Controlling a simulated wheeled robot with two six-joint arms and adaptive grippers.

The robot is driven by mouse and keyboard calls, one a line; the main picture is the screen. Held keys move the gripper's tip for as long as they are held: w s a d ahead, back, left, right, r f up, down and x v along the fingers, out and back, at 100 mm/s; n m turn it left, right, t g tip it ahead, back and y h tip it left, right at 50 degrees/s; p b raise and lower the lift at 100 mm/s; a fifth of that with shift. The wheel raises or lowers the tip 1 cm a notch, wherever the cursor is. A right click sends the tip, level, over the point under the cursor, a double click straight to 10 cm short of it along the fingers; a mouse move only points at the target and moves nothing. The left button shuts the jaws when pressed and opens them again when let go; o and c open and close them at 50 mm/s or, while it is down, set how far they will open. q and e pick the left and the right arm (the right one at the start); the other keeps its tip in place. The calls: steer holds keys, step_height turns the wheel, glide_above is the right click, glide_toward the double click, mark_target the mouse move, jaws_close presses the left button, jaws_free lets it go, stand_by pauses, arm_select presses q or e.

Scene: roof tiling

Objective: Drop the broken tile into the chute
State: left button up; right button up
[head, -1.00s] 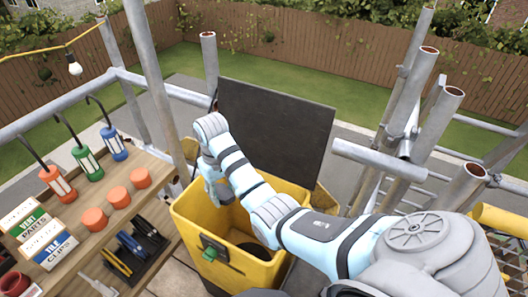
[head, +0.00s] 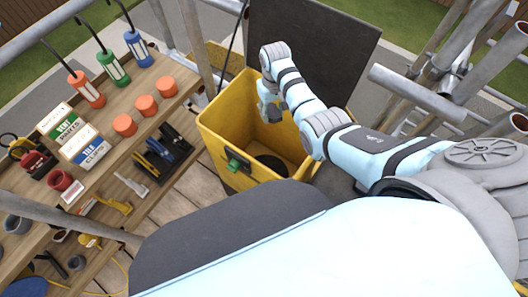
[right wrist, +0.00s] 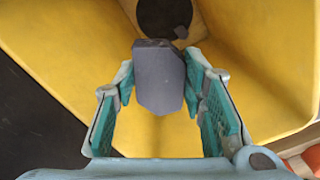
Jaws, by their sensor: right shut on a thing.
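The broken tile (right wrist: 158,85) is a dark grey piece with a jagged, pointed lower edge. It is held between the two teal-padded fingers of my right gripper (right wrist: 160,98) in the right wrist view. In the head view my right gripper (head: 270,110) hangs at the mouth of the yellow chute (head: 225,135), and the tile cannot be made out there. The chute's sloping yellow walls (right wrist: 70,50) surround the tile in the wrist view, with a dark round opening (right wrist: 162,14) beyond it. My left gripper is not in view.
A dark upright panel (head: 310,45) stands behind the chute. Scaffold poles (head: 420,92) stand at the right. My own pale blue body part covers the lower front.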

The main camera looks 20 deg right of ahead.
steer(key=shift+f, duration=0.1)
steer(key=o, duration=1.3)
steer(key=shift+o, duration=0.2)
step_height(320, 180, up, 8)
steer(key=shift+f, duration=0.2)
